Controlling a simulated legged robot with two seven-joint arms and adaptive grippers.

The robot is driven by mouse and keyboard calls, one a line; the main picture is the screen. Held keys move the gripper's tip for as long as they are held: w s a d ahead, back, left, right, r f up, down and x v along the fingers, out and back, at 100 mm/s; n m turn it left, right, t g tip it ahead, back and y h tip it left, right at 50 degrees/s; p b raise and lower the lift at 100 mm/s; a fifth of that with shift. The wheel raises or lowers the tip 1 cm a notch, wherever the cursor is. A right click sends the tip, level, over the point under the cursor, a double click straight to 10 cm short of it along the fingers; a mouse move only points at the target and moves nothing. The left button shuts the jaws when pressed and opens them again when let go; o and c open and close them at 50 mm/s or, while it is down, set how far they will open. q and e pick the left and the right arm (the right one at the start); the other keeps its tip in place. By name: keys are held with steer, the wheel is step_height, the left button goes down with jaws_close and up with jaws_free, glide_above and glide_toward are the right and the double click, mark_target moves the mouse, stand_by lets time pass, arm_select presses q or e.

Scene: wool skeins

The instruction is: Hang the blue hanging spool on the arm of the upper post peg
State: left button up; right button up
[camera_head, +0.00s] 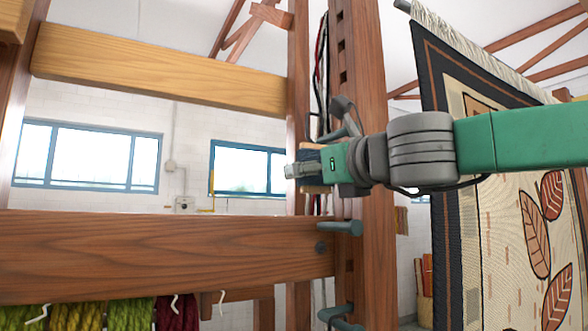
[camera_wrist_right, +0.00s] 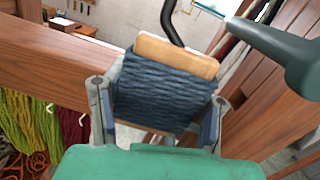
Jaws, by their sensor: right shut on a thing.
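The blue hanging spool (camera_wrist_right: 158,95) is wound with dark blue wool and has a pale wooden end bar (camera_wrist_right: 176,55). A dark hanger (camera_wrist_right: 170,22) rises from it and leaves the top of the wrist view. My right gripper (camera_head: 305,168) is shut on the spool, a finger on each side, in front of the loom post. In the head view the spool (camera_head: 308,155) is mostly hidden by the gripper. The upper post peg (camera_head: 343,132) is grey-green and partly hidden behind my gripper. A large peg (camera_wrist_right: 275,52) shows right of the spool in the wrist view, apart from it. My left gripper is out of view.
Two lower pegs (camera_head: 340,227) (camera_head: 335,313) stick out of the wooden post (camera_head: 362,70). A thick beam (camera_head: 160,245) crosses left, with green, yellow and red skeins (camera_head: 95,315) below. A patterned rug (camera_head: 500,200) hangs at right. Open space lies left of the gripper above the beam.

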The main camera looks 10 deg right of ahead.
steer(key=shift+w+d+p, duration=0.25)
steer(key=shift+d, duration=0.45)
steer(key=shift+w+d+p, duration=0.2)
steer(key=shift+w+d, duration=0.1)
steer(key=shift+d, duration=0.35)
steer(key=shift+w+d+p, duration=0.25)
steer(key=shift+d, duration=0.6)
steer(key=shift+d+f+b, duration=0.1)
steer(key=shift+f+b, duration=0.45)
steer(key=shift+w+d, duration=0.1)
steer(key=shift+d, duration=0.15)
steer(key=o, duration=1.2)
steer(key=shift+a, duration=0.1)
steer(key=shift+o, duration=0.2)
steer(key=shift+a, duration=0.15)
